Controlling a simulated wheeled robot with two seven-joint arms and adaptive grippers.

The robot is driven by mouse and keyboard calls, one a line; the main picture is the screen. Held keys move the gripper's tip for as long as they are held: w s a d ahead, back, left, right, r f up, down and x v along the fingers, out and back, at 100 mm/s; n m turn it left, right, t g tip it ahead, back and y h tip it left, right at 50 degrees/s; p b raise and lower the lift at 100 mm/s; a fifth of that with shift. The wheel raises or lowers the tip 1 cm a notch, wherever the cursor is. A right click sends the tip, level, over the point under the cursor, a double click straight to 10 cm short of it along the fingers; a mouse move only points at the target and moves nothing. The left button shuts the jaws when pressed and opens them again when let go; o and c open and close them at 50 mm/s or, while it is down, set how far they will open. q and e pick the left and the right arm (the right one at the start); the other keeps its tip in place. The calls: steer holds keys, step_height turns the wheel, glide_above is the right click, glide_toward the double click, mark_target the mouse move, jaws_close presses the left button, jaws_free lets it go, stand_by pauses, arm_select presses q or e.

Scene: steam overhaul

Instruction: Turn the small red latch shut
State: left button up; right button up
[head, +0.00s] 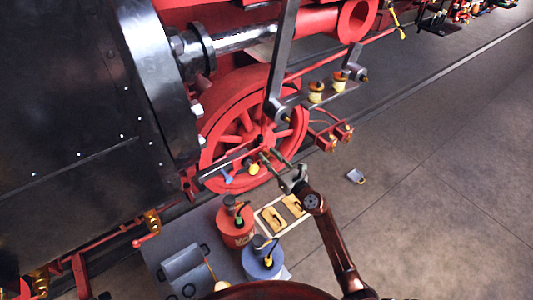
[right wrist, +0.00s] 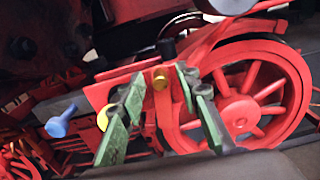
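In the right wrist view, a small red piece (right wrist: 121,82) with a brass-coloured round pivot (right wrist: 160,77) shows by the fingers, in front of the red spoked wheel (right wrist: 262,95). It looks like the latch, but its exact outline and angle are hard to tell against other red parts. My right gripper (right wrist: 160,115) is open, its green fingers spread apart around the area just below the pivot. Contact cannot be told. In the head view my right gripper (head: 270,158) is at the lower front of the wheel (head: 222,132). My left gripper is not in view.
A blue lever (head: 227,178) and a yellow knob (head: 253,168) are close to the gripper. Below stand a red can (head: 235,222) and a blue can (head: 262,258), beside a tray with yellow pieces (head: 272,218). A padlock-like item (head: 355,177) lies on the open floor at right.

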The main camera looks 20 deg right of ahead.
steer(key=shift+x, duration=0.95)
steer(key=shift+d, duration=0.1)
jaws_close()
